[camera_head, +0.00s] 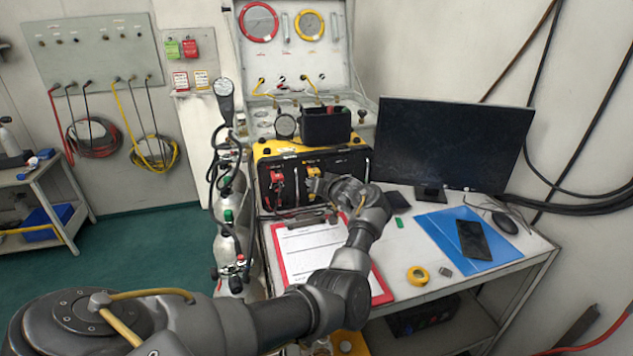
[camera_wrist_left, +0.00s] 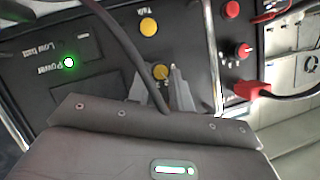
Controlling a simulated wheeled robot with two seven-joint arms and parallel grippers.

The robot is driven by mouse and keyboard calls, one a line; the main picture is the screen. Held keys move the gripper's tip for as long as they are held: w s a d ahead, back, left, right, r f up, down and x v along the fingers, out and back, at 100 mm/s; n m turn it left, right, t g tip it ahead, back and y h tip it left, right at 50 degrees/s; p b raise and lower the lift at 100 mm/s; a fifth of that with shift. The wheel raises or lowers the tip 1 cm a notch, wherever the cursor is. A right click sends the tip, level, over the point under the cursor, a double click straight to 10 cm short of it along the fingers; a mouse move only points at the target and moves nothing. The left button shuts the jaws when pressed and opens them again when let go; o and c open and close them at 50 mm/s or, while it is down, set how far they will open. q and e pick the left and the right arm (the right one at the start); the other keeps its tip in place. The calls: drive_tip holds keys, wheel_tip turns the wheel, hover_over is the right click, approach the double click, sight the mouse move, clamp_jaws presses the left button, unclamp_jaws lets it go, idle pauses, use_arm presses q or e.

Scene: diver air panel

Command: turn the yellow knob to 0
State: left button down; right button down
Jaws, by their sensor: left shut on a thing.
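The yellow knob (camera_wrist_left: 160,72) is on the dark panel face in the left wrist view, below a round yellow button (camera_wrist_left: 148,26). My left gripper (camera_wrist_left: 163,82) is shut on the knob, with its fingers on either side of it. The fingers and a dark cable hide part of the knob and its surroundings, and I cannot read its scale. In the head view my left gripper (camera_head: 317,185) is at the front of the black and yellow panel box (camera_head: 263,150). My right gripper is not in view.
A red knob (camera_wrist_left: 243,51) and red plug (camera_wrist_left: 250,90) are to the right of the yellow knob. A green power light (camera_wrist_left: 68,62) is lit at left. A clipboard (camera_head: 296,248) lies under my arm. A monitor (camera_head: 455,140) stands to the right on the table.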

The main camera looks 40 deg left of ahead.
use_arm(q)
drive_tip(key=n+t+h, duration=0.1)
drive_tip(key=n, duration=0.1)
drive_tip(key=n+t+h, duration=0.1)
drive_tip(key=n+t, duration=0.1)
drive_tip(key=n, duration=0.1)
drive_tip(key=s+n+t+h, duration=0.1)
drive_tip(key=n, duration=0.1)
drive_tip(key=shift+a+f+n+t+b, duration=0.1)
drive_tip(key=shift+a+n+t+b, duration=0.2)
drive_tip(key=shift+n+t, duration=0.1)
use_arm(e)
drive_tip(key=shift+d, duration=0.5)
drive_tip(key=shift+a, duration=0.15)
use_arm(q)
drive_tip(key=c, duration=1.5)
unclamp_jaws()
drive_tip(key=shift+h, duration=0.3)
